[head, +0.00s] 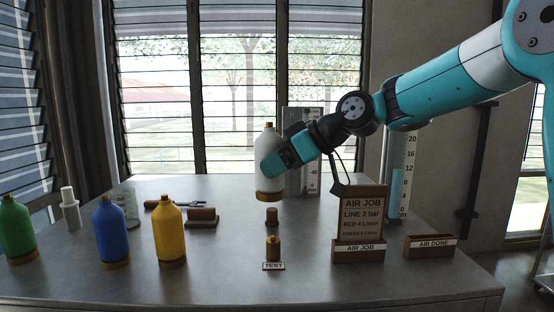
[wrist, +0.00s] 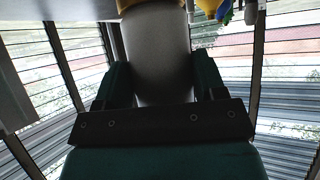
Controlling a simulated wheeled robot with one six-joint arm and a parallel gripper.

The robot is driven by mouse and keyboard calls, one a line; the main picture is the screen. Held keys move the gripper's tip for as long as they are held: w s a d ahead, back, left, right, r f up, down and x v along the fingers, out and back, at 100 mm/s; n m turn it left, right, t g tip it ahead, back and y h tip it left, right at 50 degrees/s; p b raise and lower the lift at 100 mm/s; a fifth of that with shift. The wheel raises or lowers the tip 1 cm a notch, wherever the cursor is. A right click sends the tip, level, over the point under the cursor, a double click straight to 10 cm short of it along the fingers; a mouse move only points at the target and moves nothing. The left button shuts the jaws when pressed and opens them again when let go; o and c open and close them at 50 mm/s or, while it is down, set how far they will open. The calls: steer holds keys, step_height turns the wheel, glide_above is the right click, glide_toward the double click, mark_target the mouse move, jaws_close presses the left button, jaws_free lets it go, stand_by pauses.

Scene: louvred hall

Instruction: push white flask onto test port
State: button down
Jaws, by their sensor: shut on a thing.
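The white flask (head: 270,150) is upright, with a brown base and a small brass-coloured top. My gripper (head: 276,163) is shut on its body from the right and holds it above the table. In the wrist view the white flask (wrist: 158,50) sits between the two fingers of my gripper (wrist: 160,85). The test port (head: 273,247) is a short brass fitting on the table, behind the TEST label (head: 273,266). The flask is above and behind the port, apart from it. A small brown stub (head: 272,216) stands under the flask.
Green (head: 17,230), blue (head: 111,232) and yellow (head: 168,230) flasks stand to the left. The AIR JOB board (head: 361,213) and AIR DONE tray (head: 431,246) are to the right. A graduated cylinder (head: 401,175) stands behind them. The table front is clear.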

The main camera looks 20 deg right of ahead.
mark_target(283, 194)
step_height(283, 194, down, 6)
steer(key=b, duration=0.4)
steer(key=shift+s+d+f+b, duration=0.3)
steer(key=shift+f+b, duration=0.2)
steer(key=shift+b, duration=0.35)
steer(key=shift+r, duration=0.3)
steer(key=shift+f, duration=0.2)
step_height(283, 194, down, 2)
steer(key=b, duration=0.2)
steer(key=shift+f+b, duration=0.25)
steer(key=shift+b, duration=0.1)
stand_by(0.4)
steer(key=shift+c, duration=0.6)
jaws_free()
